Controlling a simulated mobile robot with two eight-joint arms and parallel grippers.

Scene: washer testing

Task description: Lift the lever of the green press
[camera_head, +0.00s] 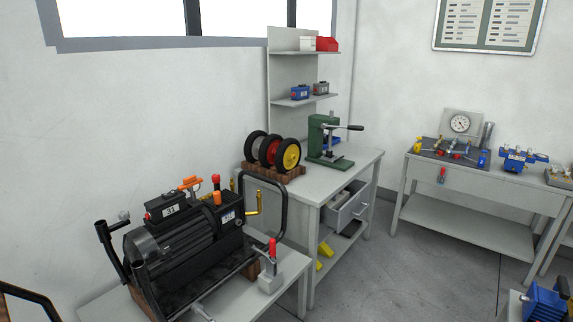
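The green press (319,137) stands on the right part of the grey workbench (362,159) against the wall, some distance away. The green base (332,162) rests on the bench top. Neither of my grippers shows in the head view.
Several wheels (289,154) stand in a wooden rack left of the press. A black machine (180,235) fills a nearer table. A drawer (350,205) stands open below the press. Floor (400,265) is clear between this bench and the right table (483,180).

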